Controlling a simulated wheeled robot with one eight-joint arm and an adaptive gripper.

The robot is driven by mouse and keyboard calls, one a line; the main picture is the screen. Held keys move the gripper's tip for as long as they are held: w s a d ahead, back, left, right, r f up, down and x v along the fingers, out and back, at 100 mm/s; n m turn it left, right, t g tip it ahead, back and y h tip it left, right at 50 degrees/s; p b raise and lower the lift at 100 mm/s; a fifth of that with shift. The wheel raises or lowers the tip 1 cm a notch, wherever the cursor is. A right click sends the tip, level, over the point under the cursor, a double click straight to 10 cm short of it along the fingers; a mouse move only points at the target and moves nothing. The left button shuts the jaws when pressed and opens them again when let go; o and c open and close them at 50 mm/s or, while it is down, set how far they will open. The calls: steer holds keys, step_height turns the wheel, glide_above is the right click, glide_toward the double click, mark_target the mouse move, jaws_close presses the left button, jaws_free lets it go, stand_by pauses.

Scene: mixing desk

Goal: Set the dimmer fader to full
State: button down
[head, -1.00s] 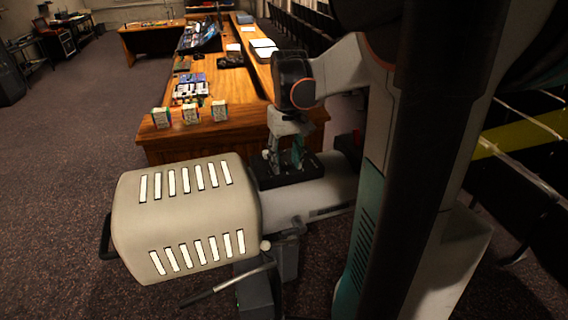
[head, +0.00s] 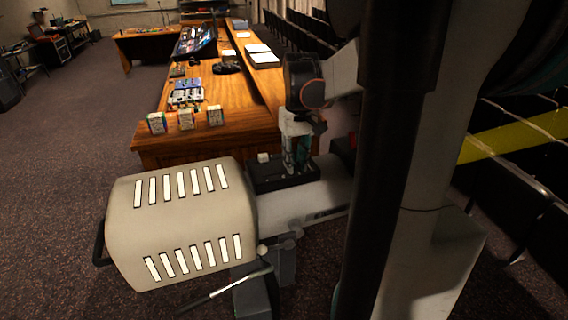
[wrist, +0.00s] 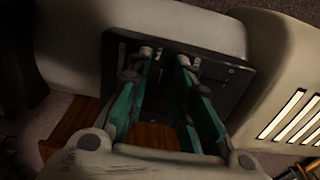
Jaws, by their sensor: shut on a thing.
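A black dimmer box (head: 284,176) sits on top of the pale lamp housing's rear tube in the head view. My gripper (head: 297,170) points down onto the right part of this box. In the wrist view the black box (wrist: 232,88) lies beyond my two fingers, whose tips (wrist: 166,58) meet its top with a gap between them. My gripper is shut on the dimmer fader, which is dark and mostly hidden between the tips. A small white knob (head: 263,157) shows at the box's far left part, apart from my gripper.
The large lamp housing (head: 180,222) with slotted vents fills the left foreground, with a handle (head: 240,284) below it. A wooden desk (head: 238,120) with small boxes (head: 186,120) and a mixing console stands behind. Rows of dark chairs stand at right. Carpet is free at left.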

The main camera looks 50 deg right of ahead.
steer(key=shift+s+d, duration=0.25)
steer(key=shift+d, duration=0.2)
steer(key=shift+w+a, duration=0.1)
steer(key=c, duration=1.4)
jaws_free()
step_height(320, 180, up, 12)
steer(key=shift+d, duration=0.25)
